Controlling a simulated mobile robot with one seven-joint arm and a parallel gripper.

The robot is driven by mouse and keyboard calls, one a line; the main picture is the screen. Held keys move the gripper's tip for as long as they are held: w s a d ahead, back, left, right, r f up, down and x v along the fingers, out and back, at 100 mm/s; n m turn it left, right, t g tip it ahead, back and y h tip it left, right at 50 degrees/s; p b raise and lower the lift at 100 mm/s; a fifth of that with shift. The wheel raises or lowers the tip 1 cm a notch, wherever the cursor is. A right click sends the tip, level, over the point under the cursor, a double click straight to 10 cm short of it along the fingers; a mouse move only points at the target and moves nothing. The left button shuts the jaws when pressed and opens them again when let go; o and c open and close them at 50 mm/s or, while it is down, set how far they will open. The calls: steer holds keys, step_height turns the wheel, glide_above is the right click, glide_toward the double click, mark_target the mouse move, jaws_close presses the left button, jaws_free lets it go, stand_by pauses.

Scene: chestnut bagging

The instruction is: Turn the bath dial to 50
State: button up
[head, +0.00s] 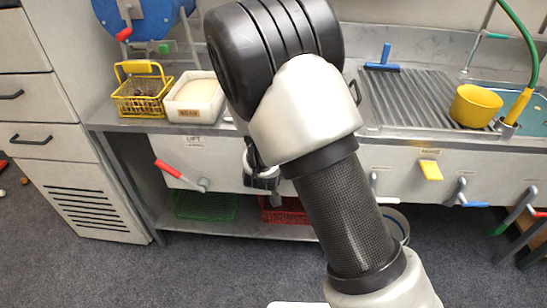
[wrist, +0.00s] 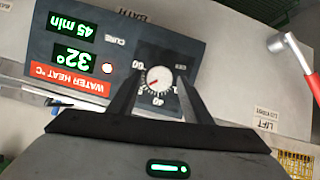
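The scale reads upside down; a 40 shows below the knob, other numbers are partly hidden. The red mark points to the lower left in the wrist view; its exact value cannot be told. My gripper (wrist: 159,74) is open, one finger on each side of the knob, with visible gaps; contact is not evident. In the head view my gripper (head: 262,178) is small and partly hidden behind my arm, and the dial is hidden.
A red-handled lever (head: 178,173) marked LIFT stands left. A yellow basket (head: 142,95), white tub (head: 195,98) and yellow bowl (head: 475,106) sit on the counter.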

steer(key=shift+o, duration=0.2)
steer(key=shift+r, duration=0.1)
steer(key=d+p+v, duration=0.1)
steer(key=p+v, duration=0.4)
steer(key=v, duration=1.2)
steer(key=shift+a, duration=0.4)
steer(key=shift+s+r, duration=0.1)
steer(key=shift+r, duration=0.05)
steer(key=s+d+r+g+y, duration=0.2)
steer(key=r, duration=0.5)
steer(key=s+d+r+g+y, duration=0.1)
steer(key=s+d+r+y, duration=0.1)
steer(key=r, duration=0.4)
steer(key=s+d+r+m+g+h, duration=0.1)
steer(key=s+d+r+h, duration=0.15)
steer(key=s+d, duration=0.4)
steer(key=s+d+r+g+h, duration=0.1)
steer(key=s+d+r, duration=0.3)
steer(key=s+d, duration=0.25)
step_height(320, 180, up, 16)
steer(key=p, duration=1.6)
steer(key=shift+d+f, duration=0.15)
steer(key=shift+d, duration=0.3)
